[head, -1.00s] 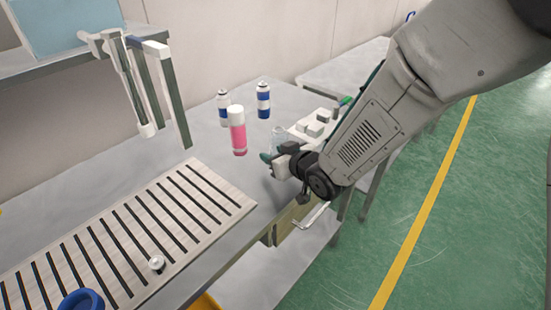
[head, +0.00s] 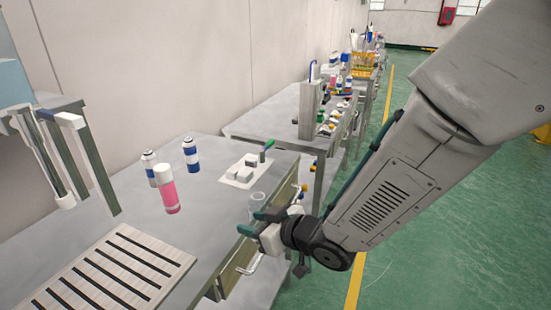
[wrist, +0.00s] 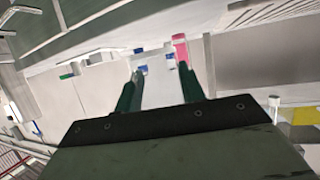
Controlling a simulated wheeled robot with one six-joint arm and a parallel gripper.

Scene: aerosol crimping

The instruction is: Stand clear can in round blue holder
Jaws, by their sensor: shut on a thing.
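The clear can (head: 257,203) is a see-through cylinder at the tips of my gripper (head: 255,222) in the head view. My gripper's green fingers are shut on it, near the right edge of the grey worktable (head: 130,200). The can looks roughly upright; whether its base touches the table I cannot tell. In the wrist view my two fingers (wrist: 160,85) stand apart, and the transparent can between them is hard to make out. The round blue holder is out of view now.
A pink can (head: 168,192) and two white-and-blue cans (head: 191,154) stand left of my gripper. A slatted board (head: 115,268) is at front left, below a press-like frame (head: 85,160). Green floor is free at right.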

